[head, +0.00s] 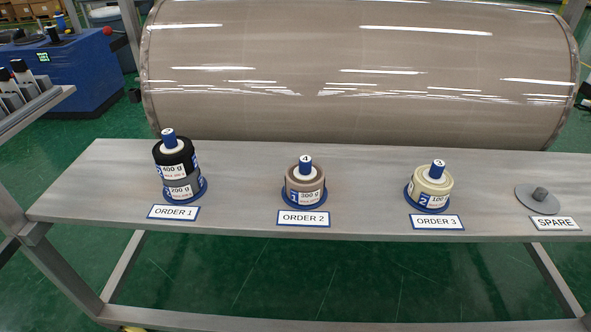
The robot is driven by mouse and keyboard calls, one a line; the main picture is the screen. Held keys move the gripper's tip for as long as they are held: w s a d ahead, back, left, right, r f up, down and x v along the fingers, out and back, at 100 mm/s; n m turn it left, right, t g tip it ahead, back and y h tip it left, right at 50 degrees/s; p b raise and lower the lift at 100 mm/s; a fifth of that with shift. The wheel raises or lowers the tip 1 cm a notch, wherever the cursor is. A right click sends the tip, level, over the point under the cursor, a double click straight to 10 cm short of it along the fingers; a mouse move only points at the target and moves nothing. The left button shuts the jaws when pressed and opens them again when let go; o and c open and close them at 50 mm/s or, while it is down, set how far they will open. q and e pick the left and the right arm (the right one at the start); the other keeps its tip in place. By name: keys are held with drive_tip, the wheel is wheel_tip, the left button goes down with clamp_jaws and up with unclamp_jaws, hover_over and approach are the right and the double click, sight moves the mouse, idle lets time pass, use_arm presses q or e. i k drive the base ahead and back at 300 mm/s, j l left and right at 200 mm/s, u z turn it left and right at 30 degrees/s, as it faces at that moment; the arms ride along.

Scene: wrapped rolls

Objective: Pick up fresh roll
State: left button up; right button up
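Several rolls stand on blue-based holders along a grey bench (90,195). At ORDER 1 a black roll (175,158) labelled 400 g sits on top of a grey roll (182,188) labelled 200 g. At ORDER 2 there is a brown-grey roll (305,185) labelled 300 g. At ORDER 3 there is a cream roll (432,185), its label reading about 100 g. Each holder has a blue-topped post through the roll's middle. I cannot tell which roll is the fresh one. Neither of my grippers is in view.
A grey SPARE holder (538,198) at the right is empty. A very large wrapped brown cylinder (350,75) lies behind the bench. A blue machine (75,70) stands at the upper left. Bench space between the holders is clear; the floor is green.

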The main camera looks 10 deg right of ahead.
sight(305, 180)
drive_tip(key=i+j+z, duration=0.1)
drive_tip(key=i+j, duration=0.15)
drive_tip(key=i+j+z, duration=0.1)
drive_tip(key=i+j, duration=0.15)
drive_tip(key=j, duration=0.2)
drive_tip(key=i+j+z, duration=0.1)
drive_tip(key=j, duration=0.25)
drive_tip(key=i, duration=0.1)
